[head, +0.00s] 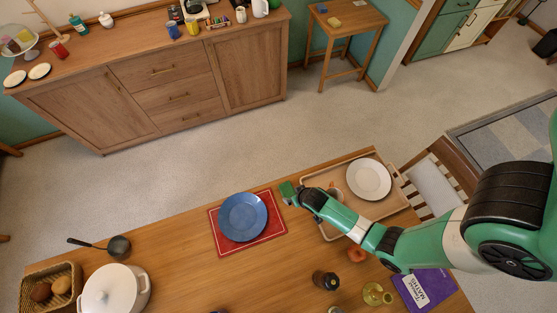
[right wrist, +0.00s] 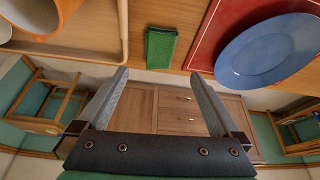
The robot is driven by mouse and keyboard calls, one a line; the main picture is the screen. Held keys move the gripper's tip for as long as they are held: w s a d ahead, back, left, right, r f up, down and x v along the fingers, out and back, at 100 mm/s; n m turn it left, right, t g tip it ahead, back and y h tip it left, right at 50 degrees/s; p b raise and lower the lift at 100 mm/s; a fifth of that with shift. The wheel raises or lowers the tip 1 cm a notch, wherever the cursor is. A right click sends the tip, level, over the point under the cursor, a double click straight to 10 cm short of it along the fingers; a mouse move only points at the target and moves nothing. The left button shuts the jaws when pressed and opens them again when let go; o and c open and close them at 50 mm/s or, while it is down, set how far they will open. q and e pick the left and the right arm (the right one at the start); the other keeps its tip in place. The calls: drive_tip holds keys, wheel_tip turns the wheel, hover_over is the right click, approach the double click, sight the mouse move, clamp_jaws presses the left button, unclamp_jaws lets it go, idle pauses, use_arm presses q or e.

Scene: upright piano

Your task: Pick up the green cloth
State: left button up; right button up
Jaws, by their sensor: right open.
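The green cloth (head: 286,188) lies folded on the wooden table near its far edge, between the red placemat and the wooden tray. It also shows in the right wrist view (right wrist: 160,46) as a small green rectangle beyond the fingertips. My right gripper (right wrist: 158,74) is open and empty, with the cloth ahead of the gap between its fingers. In the head view my right gripper (head: 294,195) is right beside the cloth and partly overlaps it. I cannot tell its height above the table. My left gripper is not in view.
A blue plate (head: 242,217) on a red placemat (head: 221,247) is left of the cloth. A wooden tray (head: 397,204) with a white plate (head: 369,179) and an orange mug (right wrist: 38,14) is to the right. A white pot (head: 113,290) stands at the table's left.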

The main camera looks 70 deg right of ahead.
drive_tip(key=b, duration=0.5)
hover_over(291, 194)
drive_tip(key=s+a, duration=0.2)
wheel_tip(291, 194, down, 6)
drive_tip(key=shift+d+r, duration=0.1)
drive_tip(key=shift+w+d+f+b, duration=0.1)
drive_tip(key=shift+w+f+b, duration=0.05)
drive_tip(key=shift+f+b, duration=0.15)
drive_tip(key=shift+w, duration=0.1)
